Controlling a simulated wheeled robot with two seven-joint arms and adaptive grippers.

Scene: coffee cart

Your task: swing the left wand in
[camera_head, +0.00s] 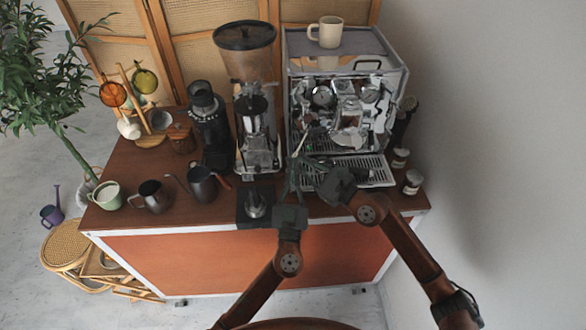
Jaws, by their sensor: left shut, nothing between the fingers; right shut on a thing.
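The espresso machine (300,75) stands at the back right of the cart. A thin, pale wand (299,145) hangs at its front left corner, with its lower end lost among the gripper fingers. My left gripper (294,170) points up at this corner, shut and empty, its fingers close to the wand; I cannot tell whether they touch it. My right gripper (318,170) is just right of it, in front of the drip tray (366,171). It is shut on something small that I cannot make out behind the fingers.
A grinder (246,70) stands left of the machine, with a tamper (255,205) in front. A dark kettle (202,185), a metal pitcher (154,197) and a pale green mug (107,195) are at the left. A cream mug (328,33) sits on the machine. Jars (412,182) stand right.

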